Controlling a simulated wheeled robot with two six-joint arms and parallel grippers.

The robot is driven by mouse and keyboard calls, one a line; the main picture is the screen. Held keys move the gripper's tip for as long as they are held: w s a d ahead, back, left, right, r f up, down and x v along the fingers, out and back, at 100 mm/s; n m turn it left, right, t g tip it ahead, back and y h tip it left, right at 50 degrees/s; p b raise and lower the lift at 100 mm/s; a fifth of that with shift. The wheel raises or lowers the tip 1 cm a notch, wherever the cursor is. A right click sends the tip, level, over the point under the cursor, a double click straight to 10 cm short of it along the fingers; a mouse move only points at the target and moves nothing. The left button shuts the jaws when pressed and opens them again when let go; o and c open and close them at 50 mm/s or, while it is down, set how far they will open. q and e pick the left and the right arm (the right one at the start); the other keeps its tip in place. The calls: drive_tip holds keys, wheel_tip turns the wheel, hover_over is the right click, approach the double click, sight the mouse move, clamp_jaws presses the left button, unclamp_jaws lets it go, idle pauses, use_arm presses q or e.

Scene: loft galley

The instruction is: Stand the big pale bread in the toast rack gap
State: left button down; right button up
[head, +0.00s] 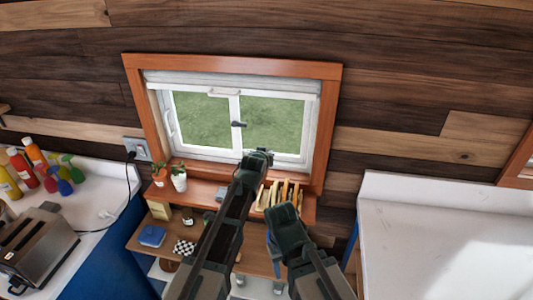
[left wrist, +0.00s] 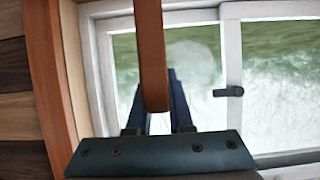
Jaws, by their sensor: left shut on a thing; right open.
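The toast rack (head: 268,196) stands on the wooden ledge below the window and holds several slices. My left gripper (head: 258,158) is raised in front of the window, up and to the left of the rack in the head view. In the left wrist view my left gripper (left wrist: 157,95) is shut on a bread slice (left wrist: 152,50), seen edge-on as an upright brown strip. Its pale face does not show, and in the head view the slice is hidden. My right gripper (head: 286,213) is open at the rack's front, covering part of it. The free gap cannot be made out.
Potted plants (head: 179,179) stand left of the rack on the ledge. A lower shelf holds a blue box (head: 152,236) and a checkered item (head: 185,247). A toaster (head: 38,245) and several bottles are on the left counter. The right white counter (head: 440,240) is clear.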

use_arm(q)
drive_tip(key=shift+s, duration=0.15)
wheel_tip(320, 180, down, 10)
drive_tip(key=b, duration=1)
idle(0.3)
drive_tip(key=c, duration=0.7)
unclamp_jaws()
drive_tip(key=shift+c, duration=0.2)
drive_tip(key=p+v, duration=0.6)
drive_tip(key=v, duration=0.7)
drive_tip(key=shift+s+a+r, duration=0.15)
drive_tip(key=shift+s, duration=0.2)
